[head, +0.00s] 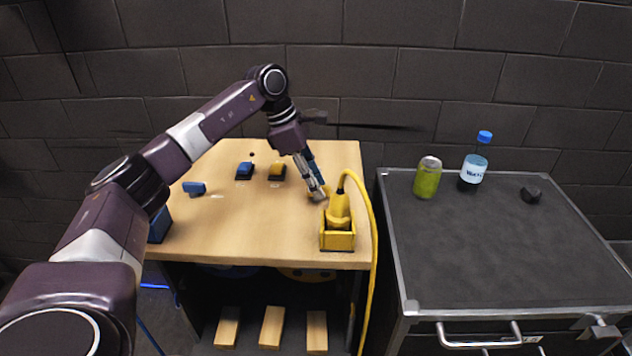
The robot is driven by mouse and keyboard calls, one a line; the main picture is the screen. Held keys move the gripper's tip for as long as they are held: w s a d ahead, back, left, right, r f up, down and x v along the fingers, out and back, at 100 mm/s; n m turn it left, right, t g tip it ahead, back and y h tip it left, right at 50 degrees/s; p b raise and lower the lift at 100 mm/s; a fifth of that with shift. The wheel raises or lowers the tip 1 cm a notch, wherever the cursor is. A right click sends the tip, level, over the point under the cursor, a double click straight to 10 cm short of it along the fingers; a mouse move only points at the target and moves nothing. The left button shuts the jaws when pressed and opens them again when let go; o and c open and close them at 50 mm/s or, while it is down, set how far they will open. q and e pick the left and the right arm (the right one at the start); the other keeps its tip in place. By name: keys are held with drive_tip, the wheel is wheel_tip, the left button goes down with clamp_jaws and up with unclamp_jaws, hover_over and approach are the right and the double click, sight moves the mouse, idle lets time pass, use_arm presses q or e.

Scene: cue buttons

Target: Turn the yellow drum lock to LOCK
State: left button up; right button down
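A yellow round part (305,274) with dark marks shows just under the front edge of the table. It may be the yellow drum lock, but the tabletop hides most of it and no LOCK mark can be read. My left gripper (318,193) points down over the right part of the tabletop, above and behind that part and apart from it. My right gripper is not in view.
A yellow tool (339,207) with a hose sits in the holder. The dark cart (490,250) at right bears a green can (428,178) and a water bottle (474,165).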

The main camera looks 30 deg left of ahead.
use_arm(q)
drive_tip(key=v, duration=1.2)
